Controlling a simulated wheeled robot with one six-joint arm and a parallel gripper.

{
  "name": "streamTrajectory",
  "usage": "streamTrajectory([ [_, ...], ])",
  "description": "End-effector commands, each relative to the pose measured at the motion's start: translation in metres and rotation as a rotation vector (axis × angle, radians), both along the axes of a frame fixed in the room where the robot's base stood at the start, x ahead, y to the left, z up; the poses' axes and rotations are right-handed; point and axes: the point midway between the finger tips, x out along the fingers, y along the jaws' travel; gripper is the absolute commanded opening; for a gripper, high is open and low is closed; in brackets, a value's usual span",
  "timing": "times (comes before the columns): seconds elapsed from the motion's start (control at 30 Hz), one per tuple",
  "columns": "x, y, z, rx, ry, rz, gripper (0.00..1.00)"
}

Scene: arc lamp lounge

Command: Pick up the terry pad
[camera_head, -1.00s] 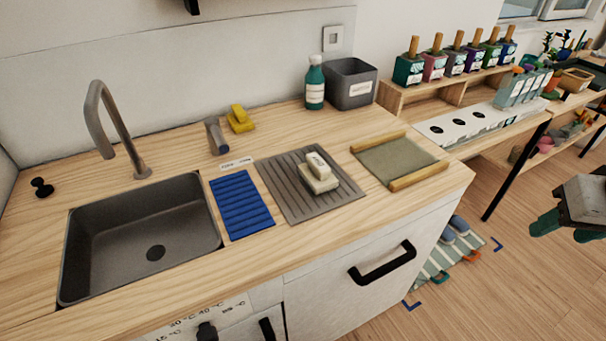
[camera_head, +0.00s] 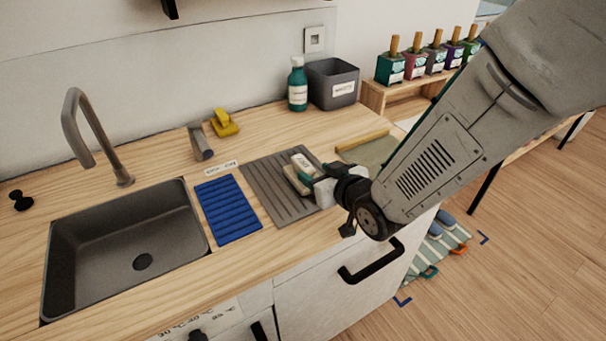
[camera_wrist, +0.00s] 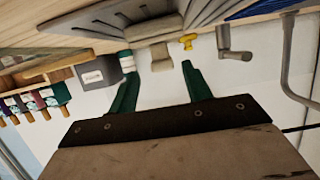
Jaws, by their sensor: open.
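The terry pad, which I take to be the cream block with a paler raised top (camera_head: 300,163), lies on the grey ribbed mat (camera_head: 272,192) on the wooden counter. My gripper (camera_head: 312,179) has reached in from the right, close beside the pad, and partly hides it. In the wrist view, the pad (camera_wrist: 154,29) appears ahead, between and beyond the lines of the two green fingers. My gripper (camera_wrist: 158,62) is open there, with nothing held. I cannot tell whether a finger touches the pad.
A blue ribbed mat (camera_head: 228,209) and the sink (camera_head: 125,250) lie to the left. A yellow item (camera_head: 225,122), a teal bottle (camera_head: 298,86) and a grey bin (camera_head: 333,84) stand behind. A framed grey-green mat (camera_head: 368,150) lies to the right, partly hidden by my arm.

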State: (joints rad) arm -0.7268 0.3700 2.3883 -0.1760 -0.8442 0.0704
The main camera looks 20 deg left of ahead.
Motion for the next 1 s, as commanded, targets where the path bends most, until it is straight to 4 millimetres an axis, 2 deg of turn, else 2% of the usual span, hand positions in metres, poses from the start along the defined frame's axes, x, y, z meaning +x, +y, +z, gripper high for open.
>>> streamTrajectory([
  [0.4, 0.032, 0.044, -0.013, -0.003, 0.001, -0.002, 0.49],
  [0.73, 0.037, 0.049, -0.015, -0.002, 0.001, -0.002, 0.49],
  [0.9, 0.036, 0.049, -0.015, -0.002, 0.001, -0.002, 0.02],
  [1.0, 0.037, 0.049, -0.015, -0.001, 0.0, -0.002, 0.0],
])
